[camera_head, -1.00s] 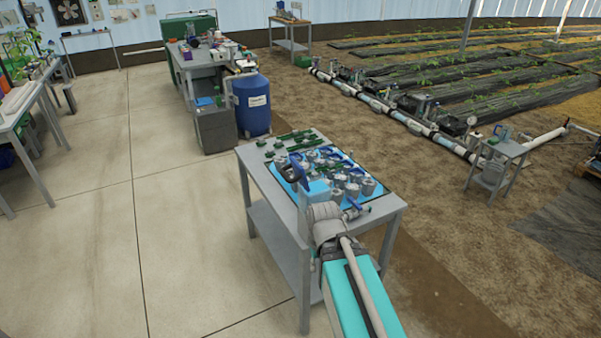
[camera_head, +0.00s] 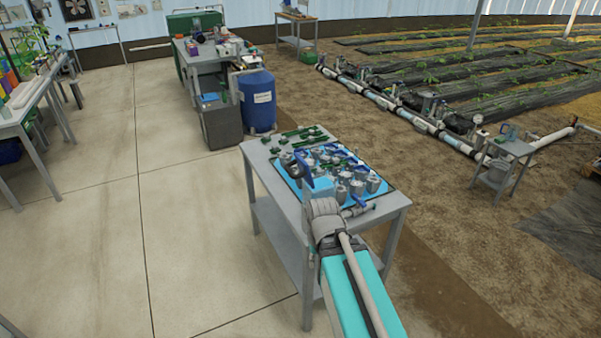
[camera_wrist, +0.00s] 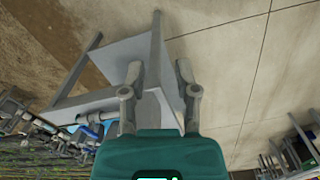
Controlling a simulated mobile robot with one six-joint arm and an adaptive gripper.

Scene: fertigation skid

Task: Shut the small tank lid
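I cannot tell for sure which thing is the small tank or where its lid is. A blue barrel-shaped tank (camera_head: 257,103) with a white label stands on the floor at the upper middle of the head view. A grey box-shaped container (camera_head: 222,128) stands just left of it, with small blue items on its top. My gripper (camera_wrist: 158,78) is open and empty in the wrist view, its two fingers spread apart, with a grey table beyond them.
A near grey table (camera_head: 262,164) with metal fittings on a blue mat stands before me. A cluttered bench (camera_head: 204,70) stands behind the containers. Another bench (camera_head: 12,122) is at the left. Open concrete floor (camera_head: 190,210) lies left of the near table.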

